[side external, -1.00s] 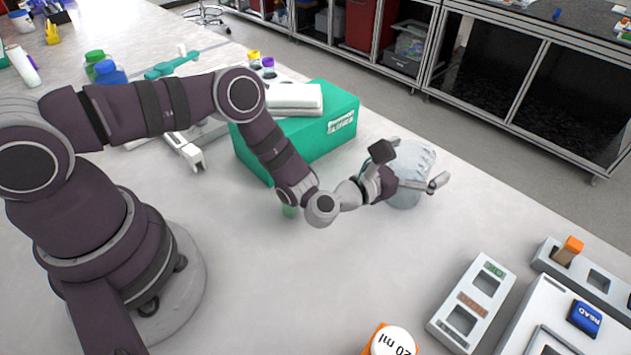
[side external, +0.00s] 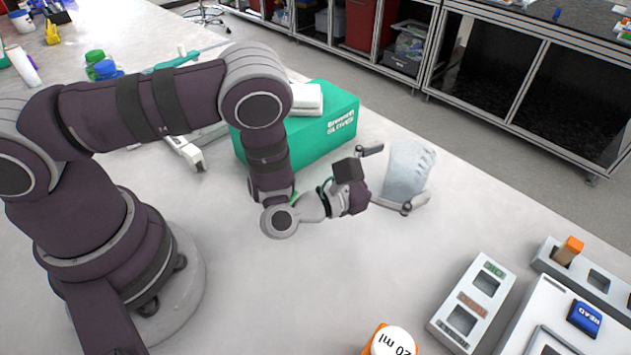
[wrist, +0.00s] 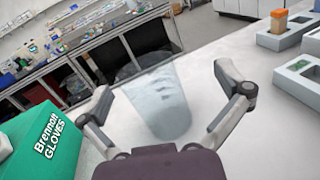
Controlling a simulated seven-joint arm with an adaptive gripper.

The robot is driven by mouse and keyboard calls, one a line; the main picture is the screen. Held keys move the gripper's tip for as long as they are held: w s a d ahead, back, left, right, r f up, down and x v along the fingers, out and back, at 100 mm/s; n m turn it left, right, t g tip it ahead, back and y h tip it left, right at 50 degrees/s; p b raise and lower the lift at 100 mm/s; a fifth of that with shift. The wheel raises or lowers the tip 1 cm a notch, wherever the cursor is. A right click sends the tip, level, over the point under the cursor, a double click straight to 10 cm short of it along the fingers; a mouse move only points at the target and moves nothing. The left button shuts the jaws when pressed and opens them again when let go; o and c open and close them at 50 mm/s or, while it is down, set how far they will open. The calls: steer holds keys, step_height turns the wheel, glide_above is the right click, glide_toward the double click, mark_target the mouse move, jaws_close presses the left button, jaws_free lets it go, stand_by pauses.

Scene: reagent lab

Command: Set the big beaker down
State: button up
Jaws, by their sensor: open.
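The big beaker (side external: 408,170) is clear with graduation marks and stands on the white bench, to the right of the green glove box. In the wrist view the beaker (wrist: 160,102) is centred ahead, in front of my palm. My gripper (side external: 390,179) is open, with one finger at each side of the beaker's near part. In the wrist view there is a gap between each fingertip of my gripper (wrist: 168,95) and the beaker wall. The beaker looks empty.
The green glove box (side external: 300,130) is close on the left, with a white pack (side external: 308,99) on top. The bench between is clear.

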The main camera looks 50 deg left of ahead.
steer(key=w+d+r+m+g+h, duration=0.1)
steer(key=d+r+m+g+h, duration=0.35)
steer(key=r+m, duration=0.9)
steer(key=s+a+m+g+y, duration=0.7)
steer(key=s+a+m+y, duration=0.2)
steer(key=s+a+m, duration=0.9)
steer(key=shift+s+a, duration=0.6)
steer(key=shift+a, duration=0.15)
steer(key=shift+r+y, duration=0.1)
steer(key=shift+y, duration=0.15)
